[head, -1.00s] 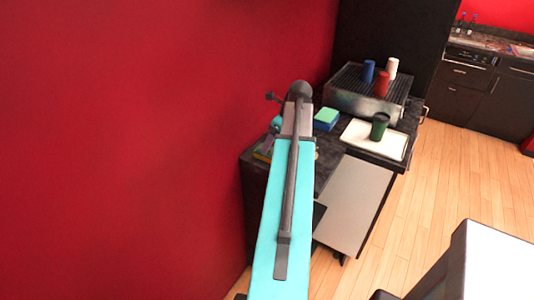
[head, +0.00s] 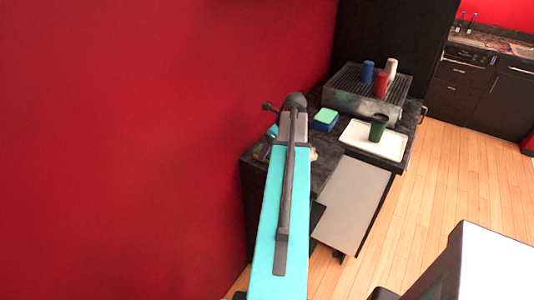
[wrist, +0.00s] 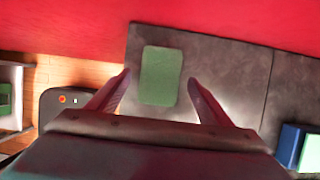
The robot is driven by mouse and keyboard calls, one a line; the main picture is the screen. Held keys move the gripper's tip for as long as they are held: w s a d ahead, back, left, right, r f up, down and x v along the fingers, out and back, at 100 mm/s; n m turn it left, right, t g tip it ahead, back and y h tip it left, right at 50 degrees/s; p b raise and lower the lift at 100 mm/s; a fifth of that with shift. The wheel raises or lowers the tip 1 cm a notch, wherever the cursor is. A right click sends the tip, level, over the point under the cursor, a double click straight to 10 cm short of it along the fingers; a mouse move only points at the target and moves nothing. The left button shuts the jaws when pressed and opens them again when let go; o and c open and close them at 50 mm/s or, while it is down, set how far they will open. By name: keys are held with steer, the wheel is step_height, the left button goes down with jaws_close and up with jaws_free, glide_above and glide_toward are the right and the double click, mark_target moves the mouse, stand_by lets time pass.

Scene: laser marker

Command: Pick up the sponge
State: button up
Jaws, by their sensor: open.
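A flat green sponge (wrist: 162,75) lies on the dark counter (wrist: 228,62) in the wrist view. My gripper (wrist: 158,80) is open, with one finger on each side of the sponge and a visible gap at both sides. The sponge is not between shut jaws. I cannot tell how high the fingertips are above the counter. In the head view my arm hides most of the sponge's spot, and my fingertips cannot be made out there.
A blue and green block (head: 325,119) stands on the counter, right of my arm. Behind are several cups on a metal machine (head: 350,105). A red wall (head: 150,140) borders the counter's left side.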

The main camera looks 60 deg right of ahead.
steer(key=shift+x, duration=0.85)
steer(key=shift+f+p, duration=0.25)
steer(key=shift+p, duration=0.05)
stand_by(0.6)
steer(key=shift+c, duration=0.2)
steer(key=c, duration=1.1)
